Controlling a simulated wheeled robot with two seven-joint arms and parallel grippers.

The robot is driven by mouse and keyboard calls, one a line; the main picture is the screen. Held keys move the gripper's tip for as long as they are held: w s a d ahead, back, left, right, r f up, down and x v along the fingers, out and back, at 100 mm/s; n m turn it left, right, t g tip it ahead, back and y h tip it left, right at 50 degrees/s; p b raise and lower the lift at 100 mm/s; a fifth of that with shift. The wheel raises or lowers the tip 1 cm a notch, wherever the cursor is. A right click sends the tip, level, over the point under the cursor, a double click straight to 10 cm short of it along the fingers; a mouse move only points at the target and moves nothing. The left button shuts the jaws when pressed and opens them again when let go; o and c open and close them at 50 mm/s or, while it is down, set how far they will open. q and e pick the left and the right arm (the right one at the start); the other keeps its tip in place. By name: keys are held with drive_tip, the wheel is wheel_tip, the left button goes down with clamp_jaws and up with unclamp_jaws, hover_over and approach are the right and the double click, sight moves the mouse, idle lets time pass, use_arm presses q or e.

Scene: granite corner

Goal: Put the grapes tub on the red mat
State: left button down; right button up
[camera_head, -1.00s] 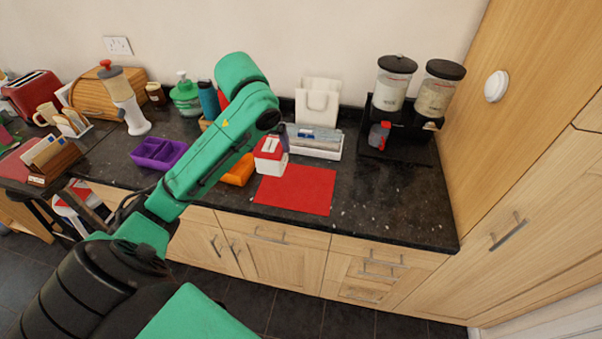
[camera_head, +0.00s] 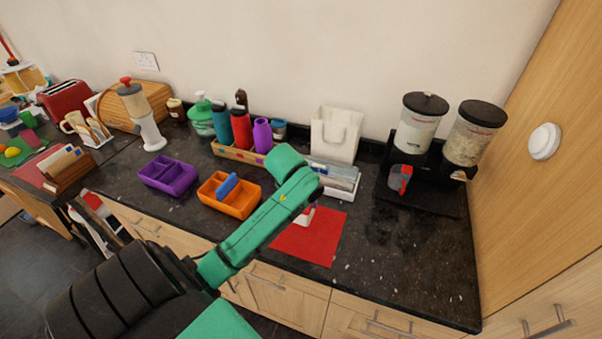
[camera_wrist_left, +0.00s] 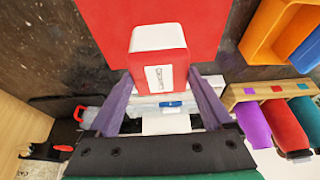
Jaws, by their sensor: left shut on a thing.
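The grapes tub, a small white box with a red top and a white label, is between the purple fingers of my left gripper (camera_wrist_left: 160,76), which is shut on it. The tub (camera_wrist_left: 158,58) is clear in the wrist view. In the head view only a sliver of the tub (camera_head: 306,217) shows beside my arm. The red mat (camera_head: 318,243) lies on the dark counter, partly hidden by my arm. The tub appears over the mat's back part, and the mat (camera_wrist_left: 150,12) shows beyond it in the wrist view. I cannot tell whether they touch. My right gripper is not in view.
An orange divided tray (camera_head: 236,207) and a purple tray (camera_head: 168,176) stand left of my arm. Cereal dispensers (camera_head: 422,128) stand right. Counter right of the mat is free.

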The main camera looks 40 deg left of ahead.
use_arm(q)
drive_tip(key=shift+f, duration=0.7)
drive_tip(key=f, duration=0.2)
drive_tip(key=shift+s+f+p, duration=0.25)
drive_tip(key=shift+f+p, duration=0.15)
drive_tip(key=shift+f, duration=0.15)
drive_tip(key=shift+w+f, duration=0.1)
drive_tip(key=shift+f, duration=0.1)
unclamp_jaws()
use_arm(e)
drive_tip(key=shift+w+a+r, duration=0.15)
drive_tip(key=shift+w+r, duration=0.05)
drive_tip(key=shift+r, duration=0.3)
use_arm(q)
drive_tip(key=shift+r, duration=0.1)
